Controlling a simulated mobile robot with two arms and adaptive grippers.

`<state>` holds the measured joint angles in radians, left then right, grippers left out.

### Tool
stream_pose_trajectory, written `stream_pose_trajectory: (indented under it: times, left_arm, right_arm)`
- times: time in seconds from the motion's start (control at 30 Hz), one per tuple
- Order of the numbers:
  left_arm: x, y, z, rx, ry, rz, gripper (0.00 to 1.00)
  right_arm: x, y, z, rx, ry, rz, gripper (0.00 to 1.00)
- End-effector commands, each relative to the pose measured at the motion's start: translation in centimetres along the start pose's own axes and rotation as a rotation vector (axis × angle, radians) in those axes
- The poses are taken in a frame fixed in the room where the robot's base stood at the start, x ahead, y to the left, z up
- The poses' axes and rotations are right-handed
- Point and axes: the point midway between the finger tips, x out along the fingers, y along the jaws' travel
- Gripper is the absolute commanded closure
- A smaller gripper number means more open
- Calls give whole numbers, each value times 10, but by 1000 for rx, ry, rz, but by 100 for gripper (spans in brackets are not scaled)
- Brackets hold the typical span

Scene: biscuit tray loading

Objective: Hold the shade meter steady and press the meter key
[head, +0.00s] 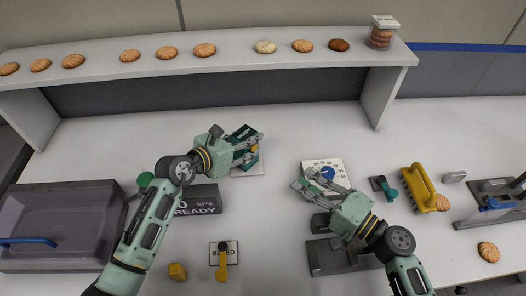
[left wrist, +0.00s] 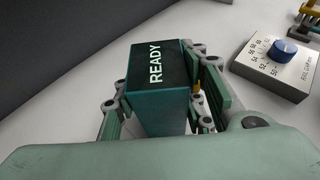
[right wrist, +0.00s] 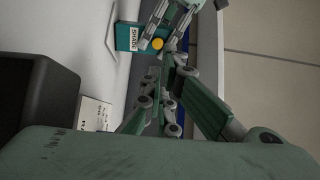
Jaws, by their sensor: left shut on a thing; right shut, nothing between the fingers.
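The shade meter (head: 243,134) is a dark teal box with a READY screen. My left gripper (head: 247,148) is shut on it, with fingers on both sides. The left wrist view shows the meter (left wrist: 158,72) large between the fingers. In the right wrist view, the meter (right wrist: 128,37) shows a SHADE label and a round yellow key (right wrist: 157,43) on its side. My right gripper (head: 303,180) is shut and empty, to the right of the meter in the head view, over the edge of the dial box. It is apart from the key.
A dial box with a blue knob (head: 327,172) stands beside my right gripper. A grey READY display (head: 203,199) sits below my left gripper. A yellow-handled brush (head: 420,185) lies to the right. A shelf (head: 225,60) with biscuits runs along the back. Clear counter lies between meter and dial box.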

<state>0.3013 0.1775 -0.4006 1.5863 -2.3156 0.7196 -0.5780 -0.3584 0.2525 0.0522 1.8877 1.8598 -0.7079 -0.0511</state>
Motion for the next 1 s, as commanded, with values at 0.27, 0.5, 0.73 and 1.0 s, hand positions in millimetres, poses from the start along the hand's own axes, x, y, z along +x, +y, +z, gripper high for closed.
stream_pose_trajectory:
  times: [0.27, 0.5, 0.73, 1.0]
  left_arm:
    - [0, 0, 0, 0, 0, -1, 100]
    - [0, 0, 0, 0, 0, -1, 100]
    - [0, 0, 0, 0, 0, -1, 100]
    - [0, 0, 0, 0, 0, 0, 100]
  right_arm:
    - [64, -1, -1, -2, 0, -3, 100]
    - [114, -2, 0, -2, -1, -3, 100]
    - [143, 0, 0, 1, 1, -1, 100]
    - [150, 0, 0, 0, 1, -1, 100]
